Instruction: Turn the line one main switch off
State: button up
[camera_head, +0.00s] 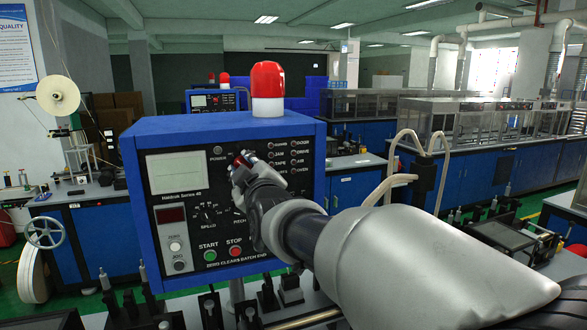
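The blue control box (138,205) stands in front of me with a dark front panel and a red beacon on top. A POWER label with a small lamp (216,151) is at the panel's top middle. My gripper (240,168) is at the panel's upper middle, just right of and below that label. A small red part (239,158) shows at its fingertips; I cannot tell if it is a switch or touched. The gripper and wrist hide the panel's middle. No main switch is clearly readable. Whether the fingers are open or shut is unclear.
A green START button (210,256) and a red STOP button (235,251) sit low on the panel, near my wrist. A small screen (174,173) is at upper left. Dark fixtures (289,283) stand below the box. A handwheel (44,232) and a reel (57,95) are at left.

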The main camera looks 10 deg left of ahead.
dwell(0.3)
jog(key=v, duration=1.2)
jog(key=s+d+f+m+g+h, duration=0.2)
jog(key=s+d+f+m+h, duration=0.15)
jog(key=d+f, duration=0.45)
jog(key=s+d+f+m+g+h, duration=0.3)
jog(key=s+d+f+m, duration=0.2)
jog(key=d, duration=0.7)
jog(key=s+d+f+m+g+h, duration=0.1)
jog(key=s+d+f+m+g, duration=0.1)
jog(key=s, duration=0.4)
jog(key=s+d+f+m+g+h, duration=0.1)
jog(key=s+d+f+m, duration=0.1)
jog(key=s+d+f, duration=0.3)
jog(key=s+d+f+m+g+h, duration=0.1)
jog(key=s+d+f+m+g, duration=0.1)
jog(key=s, duration=0.5)
jog(key=shift+d+f+m+g, duration=0.3)
jog(key=shift+d+f+m, duration=0.15)
jog(key=shift+d+f, duration=0.45)
